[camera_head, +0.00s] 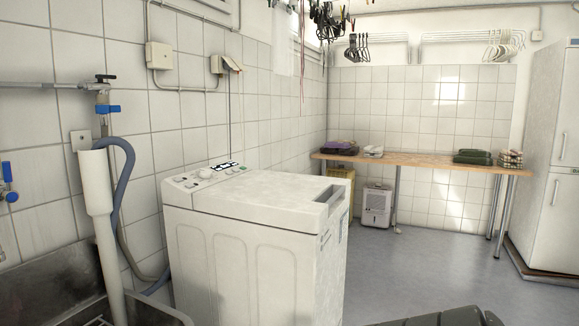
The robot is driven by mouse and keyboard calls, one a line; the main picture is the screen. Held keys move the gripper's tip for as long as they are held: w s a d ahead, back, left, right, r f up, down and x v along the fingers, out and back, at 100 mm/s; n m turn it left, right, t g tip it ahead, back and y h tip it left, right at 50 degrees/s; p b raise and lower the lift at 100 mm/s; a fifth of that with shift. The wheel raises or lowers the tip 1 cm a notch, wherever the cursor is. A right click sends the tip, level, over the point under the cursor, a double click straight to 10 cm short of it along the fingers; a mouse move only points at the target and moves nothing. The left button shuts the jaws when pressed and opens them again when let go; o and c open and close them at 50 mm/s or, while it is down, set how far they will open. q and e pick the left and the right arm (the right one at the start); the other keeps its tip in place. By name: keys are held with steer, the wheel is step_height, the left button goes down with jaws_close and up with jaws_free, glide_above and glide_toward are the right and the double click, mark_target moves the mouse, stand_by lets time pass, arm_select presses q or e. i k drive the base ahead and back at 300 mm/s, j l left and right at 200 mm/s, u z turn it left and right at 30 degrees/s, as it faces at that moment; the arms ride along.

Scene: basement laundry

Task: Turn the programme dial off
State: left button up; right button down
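A white top-loading washing machine (255,235) stands in the middle foreground, with its control panel (182,182) along the back left edge of its top. A round pale dial (205,173) sits on this panel, beside a small dark display (228,165) and some small buttons. The dial is too small for me to read its setting. The machine's lid (265,195) is shut. Neither of my grippers can be made out in this view.
A sink (60,285) and a pale pipe (98,195) are at the left. A dark grey shape (440,317) cuts the bottom edge; I cannot tell what it is. A wooden table (420,165) stands at the back.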

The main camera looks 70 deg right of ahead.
mark_target(204, 172)
steer(key=z, duration=1.8)
